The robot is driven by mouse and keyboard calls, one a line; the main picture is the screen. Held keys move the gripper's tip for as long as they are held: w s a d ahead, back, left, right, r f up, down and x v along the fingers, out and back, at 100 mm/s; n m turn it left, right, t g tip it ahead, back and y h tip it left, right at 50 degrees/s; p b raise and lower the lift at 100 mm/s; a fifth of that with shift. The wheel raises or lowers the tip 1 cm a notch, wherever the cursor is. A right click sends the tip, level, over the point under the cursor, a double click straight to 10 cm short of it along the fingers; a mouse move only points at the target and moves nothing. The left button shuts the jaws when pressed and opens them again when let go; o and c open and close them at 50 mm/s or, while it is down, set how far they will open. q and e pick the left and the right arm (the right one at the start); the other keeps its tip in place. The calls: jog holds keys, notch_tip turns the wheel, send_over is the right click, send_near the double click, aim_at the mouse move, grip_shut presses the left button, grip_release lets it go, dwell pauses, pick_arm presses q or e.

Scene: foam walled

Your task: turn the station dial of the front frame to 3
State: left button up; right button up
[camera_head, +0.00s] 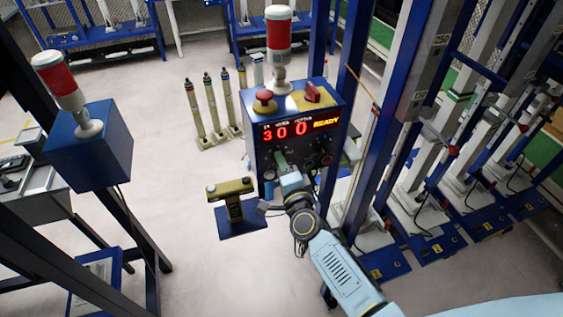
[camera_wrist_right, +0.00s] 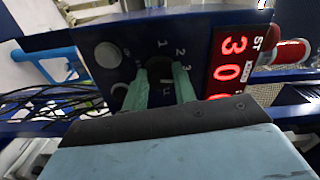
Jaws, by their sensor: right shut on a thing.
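The front frame's blue control box (camera_head: 295,135) stands at the middle of the head view. Its red display (camera_head: 301,129) reads 3 0 0 and READY; in the right wrist view the display (camera_wrist_right: 234,65) shows a 3 beside the letters ST. The dark station dial (camera_wrist_right: 159,68) is on the panel, with printed numbers around it. My right gripper (camera_wrist_right: 161,80) has its two green fingers on either side of the dial and is shut on it. The fingers partly hide the dial, so its pointer is unclear. My right gripper (camera_head: 281,161) also shows in the head view, against the panel. My left gripper is out of view.
A red button (camera_head: 264,100) and a red switch (camera_head: 312,93) sit on top of the box, with a red-and-white lamp (camera_head: 279,38) behind. Blue posts (camera_head: 357,80) stand close on the right. A second blue box (camera_head: 88,147) is at left.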

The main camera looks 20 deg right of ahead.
jog(key=shift+n, duration=0.6)
jog(key=o, duration=1)
jog(key=s, duration=1.3)
jog(key=shift+s+d, duration=0.2)
jog(key=shift+d, duration=0.05)
jog(key=shift+f, duration=0.1)
